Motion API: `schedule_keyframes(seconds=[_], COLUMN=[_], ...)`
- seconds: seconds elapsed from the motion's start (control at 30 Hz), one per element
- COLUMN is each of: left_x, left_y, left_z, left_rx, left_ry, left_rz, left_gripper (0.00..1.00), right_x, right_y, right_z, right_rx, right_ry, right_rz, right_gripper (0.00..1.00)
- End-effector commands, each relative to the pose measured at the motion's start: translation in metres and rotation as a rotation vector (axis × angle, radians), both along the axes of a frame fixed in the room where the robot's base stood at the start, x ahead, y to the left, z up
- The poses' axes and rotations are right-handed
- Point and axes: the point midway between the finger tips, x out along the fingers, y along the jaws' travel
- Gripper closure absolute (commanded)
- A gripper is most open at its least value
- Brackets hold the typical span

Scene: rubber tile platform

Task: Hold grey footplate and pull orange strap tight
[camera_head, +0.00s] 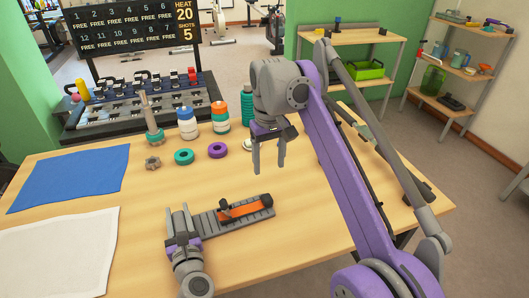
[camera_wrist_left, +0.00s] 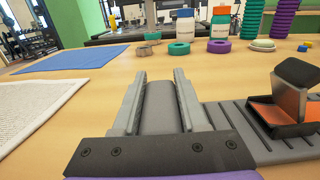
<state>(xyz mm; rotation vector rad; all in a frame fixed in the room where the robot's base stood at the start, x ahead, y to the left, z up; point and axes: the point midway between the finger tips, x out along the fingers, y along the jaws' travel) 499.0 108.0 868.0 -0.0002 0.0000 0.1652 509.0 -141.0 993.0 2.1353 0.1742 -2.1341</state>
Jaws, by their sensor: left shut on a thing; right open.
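The grey footplate (camera_head: 212,224) lies on the wooden table, a long ribbed plate; its ribs also show at right in the left wrist view (camera_wrist_left: 242,122). The orange strap (camera_head: 236,210) lies along the plate's right part, beside a dark buckle piece; it also shows in the left wrist view (camera_wrist_left: 266,114). My left gripper (camera_head: 179,221) is shut on the footplate's left end, with a grey rounded part between its fingers in the left wrist view (camera_wrist_left: 159,85). My right gripper (camera_head: 268,155) is open and empty, pointing down above and behind the strap end, apart from it.
A blue cloth (camera_head: 70,177) and a white cloth (camera_head: 55,250) lie at left. Behind the plate stand bottles (camera_head: 187,122), a teal ring (camera_head: 184,157) and a purple ring (camera_head: 217,150). A scoreboard (camera_head: 118,28) stands at the back. The table right of the plate is clear.

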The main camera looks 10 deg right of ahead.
Motion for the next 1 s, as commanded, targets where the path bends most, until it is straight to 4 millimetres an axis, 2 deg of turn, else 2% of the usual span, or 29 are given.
schedule_keyframes(seconds=[0.03, 0.2, 0.5, 0.63, 0.77, 1.0], left_x=[0.000, 0.000, -0.001, -0.010, -0.033, -0.084], left_y=[0.000, 0.000, 0.000, -0.002, -0.006, -0.015], left_z=[0.000, 0.000, 0.000, 0.000, 0.000, 0.000], left_rx=[0.000, 0.000, 0.000, -0.001, -0.001, -0.001], left_ry=[0.000, 0.000, 0.000, 0.000, 0.000, 0.000], left_rz=[0.000, 0.000, 0.000, -0.002, -0.003, -0.005], left_gripper=[0.54, 0.23, 0.23, 0.23, 0.23, 0.23], right_x=[0.000, 0.000, 0.000, 0.000, 0.000, 0.000], right_y=[0.000, 0.000, 0.000, 0.000, 0.000, 0.000], right_z=[0.000, 0.000, 0.000, 0.000, 0.000, 0.000], right_rx=[0.000, 0.000, 0.000, 0.000, 0.000, 0.000], right_ry=[0.000, 0.000, 0.000, 0.000, 0.000, 0.000], right_rz=[0.000, 0.000, 0.000, 0.000, 0.000, 0.000], right_gripper=[0.32, 0.32, 0.32, 0.32, 0.32, 0.32])
